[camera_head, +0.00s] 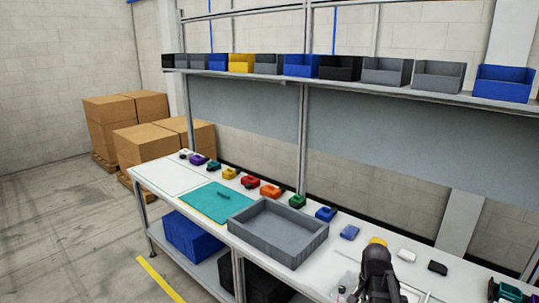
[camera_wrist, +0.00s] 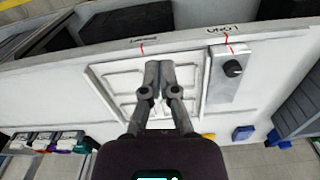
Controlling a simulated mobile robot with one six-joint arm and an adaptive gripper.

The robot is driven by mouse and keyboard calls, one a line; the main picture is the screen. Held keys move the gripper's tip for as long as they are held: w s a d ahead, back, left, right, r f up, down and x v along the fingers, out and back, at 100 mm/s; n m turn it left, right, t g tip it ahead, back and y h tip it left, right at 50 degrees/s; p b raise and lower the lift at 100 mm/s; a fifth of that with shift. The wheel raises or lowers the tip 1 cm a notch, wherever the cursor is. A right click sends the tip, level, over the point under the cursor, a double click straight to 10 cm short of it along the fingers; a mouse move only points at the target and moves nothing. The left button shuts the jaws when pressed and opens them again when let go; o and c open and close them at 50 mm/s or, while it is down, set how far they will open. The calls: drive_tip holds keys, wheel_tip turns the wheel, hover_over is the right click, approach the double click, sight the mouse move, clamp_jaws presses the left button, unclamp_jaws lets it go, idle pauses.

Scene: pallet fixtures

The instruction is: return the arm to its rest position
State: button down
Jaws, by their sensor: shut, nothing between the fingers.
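My gripper (camera_wrist: 158,68) is shut, its two fingertips together with nothing between them. In the wrist view it hangs over a pale recessed fixture plate (camera_wrist: 118,82) on the white bench; the gap between them is hard to judge. In the head view the dark end of my arm (camera_head: 376,268) shows at the bottom, right of centre, above the bench. It hides part of the fixture there.
A grey tray (camera_head: 247,219) and a teal mat (camera_head: 205,199) lie on the bench (camera_head: 163,181). Several coloured parts stand along its back, including a blue one (camera_head: 326,214). A metal plate with a black knob (camera_wrist: 232,68) is beside the fixture. Bins (camera_head: 502,85) line the shelf above.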

drive_tip(key=s+a+n, duration=0.4)
drive_tip(key=a+n, duration=0.5)
drive_tip(key=a, duration=0.3)
drive_tip(key=shift+s, duration=0.3)
idle(0.5)
